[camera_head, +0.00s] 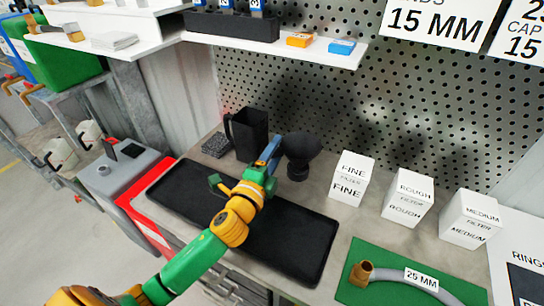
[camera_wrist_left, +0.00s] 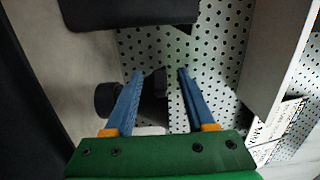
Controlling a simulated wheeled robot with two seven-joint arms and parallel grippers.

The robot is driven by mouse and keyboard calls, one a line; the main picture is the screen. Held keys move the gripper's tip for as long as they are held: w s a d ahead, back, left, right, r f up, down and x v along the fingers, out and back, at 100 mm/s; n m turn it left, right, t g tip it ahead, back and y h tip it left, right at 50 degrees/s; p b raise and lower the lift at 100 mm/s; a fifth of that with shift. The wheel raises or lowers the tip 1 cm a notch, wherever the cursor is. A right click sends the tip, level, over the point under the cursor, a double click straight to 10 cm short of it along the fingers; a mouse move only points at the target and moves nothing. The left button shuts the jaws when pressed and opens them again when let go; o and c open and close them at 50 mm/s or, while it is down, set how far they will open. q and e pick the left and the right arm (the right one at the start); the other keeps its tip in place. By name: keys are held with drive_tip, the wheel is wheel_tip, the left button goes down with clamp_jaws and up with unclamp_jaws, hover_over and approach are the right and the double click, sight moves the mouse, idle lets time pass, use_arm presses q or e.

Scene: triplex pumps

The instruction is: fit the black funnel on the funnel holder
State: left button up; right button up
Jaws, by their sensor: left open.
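The black funnel (camera_head: 301,148) stands at the back of the bench, its wide mouth up, just right of my left gripper. My left gripper (camera_head: 270,152) is open, its blue fingers pointing toward the back wall beside the funnel. In the left wrist view the funnel (camera_wrist_left: 154,97) shows between and beyond the two fingers (camera_wrist_left: 160,76), partly hidden by the left finger. I cannot tell whether a finger touches it. I cannot pick out a separate funnel holder; the funnel's lower end is dark and unclear. My right gripper is out of view.
A black jug (camera_head: 247,133) stands left of the funnel. A black tray (camera_head: 305,255) lies in front, under my left arm. White filter boxes (camera_head: 351,179) stand to the right. A shelf (camera_head: 290,48) hangs above, before the perforated wall (camera_head: 430,120). A hose (camera_head: 405,275) lies on a green mat.

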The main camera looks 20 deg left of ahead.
use_arm(q)
drive_tip(key=s, duration=0.5)
drive_tip(key=shift+s+d+b, duration=0.1)
drive_tip(key=shift+s+b, duration=0.2)
